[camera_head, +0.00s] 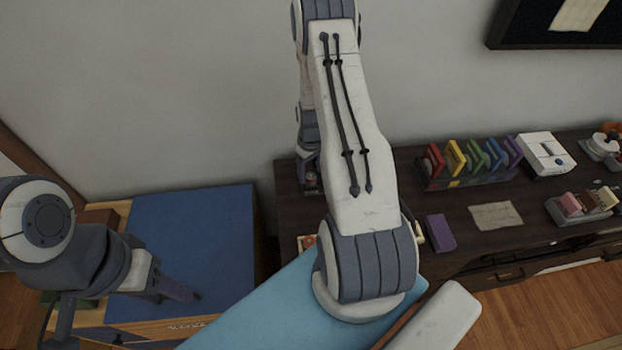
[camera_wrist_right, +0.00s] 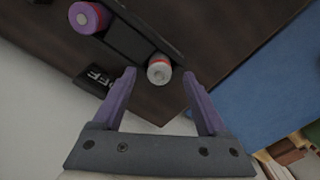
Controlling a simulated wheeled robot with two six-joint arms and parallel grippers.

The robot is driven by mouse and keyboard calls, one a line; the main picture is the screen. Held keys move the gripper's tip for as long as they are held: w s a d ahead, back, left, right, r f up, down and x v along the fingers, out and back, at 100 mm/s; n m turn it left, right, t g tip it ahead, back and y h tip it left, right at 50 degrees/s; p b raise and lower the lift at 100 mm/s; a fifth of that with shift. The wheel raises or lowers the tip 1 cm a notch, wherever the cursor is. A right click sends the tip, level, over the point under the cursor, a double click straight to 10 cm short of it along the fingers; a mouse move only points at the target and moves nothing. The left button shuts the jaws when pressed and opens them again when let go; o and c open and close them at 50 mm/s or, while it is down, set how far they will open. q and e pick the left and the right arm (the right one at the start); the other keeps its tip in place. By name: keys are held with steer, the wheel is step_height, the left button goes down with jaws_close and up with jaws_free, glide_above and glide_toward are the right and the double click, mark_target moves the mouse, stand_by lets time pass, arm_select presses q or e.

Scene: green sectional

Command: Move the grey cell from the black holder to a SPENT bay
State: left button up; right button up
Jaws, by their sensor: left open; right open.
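In the right wrist view, my right gripper (camera_wrist_right: 160,78) is open, its two purple fingers apart. A short cell with a pale grey end and a red band (camera_wrist_right: 159,70) sits between and just beyond the fingertips, at the end of a long black holder (camera_wrist_right: 135,38). I cannot tell whether the fingers touch it. In the head view my right arm hides most of this spot. My left gripper (camera_head: 178,290) is open and empty over the blue-topped table. I cannot identify a SPENT bay.
A dark label with pale lettering (camera_wrist_right: 95,80) lies near the holder. The dark bench (camera_head: 390,165) carries a rack of coloured items (camera_head: 468,160), a white device (camera_head: 545,155), a purple block (camera_head: 440,233) and a paper sheet (camera_head: 496,215). The blue table top (camera_head: 195,235) is mostly clear.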

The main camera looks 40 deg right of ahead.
steer(key=shift+f, duration=0.85)
steer(key=shift+c, duration=0.3)
jaws_close()
steer(key=shift+r, duration=0.15)
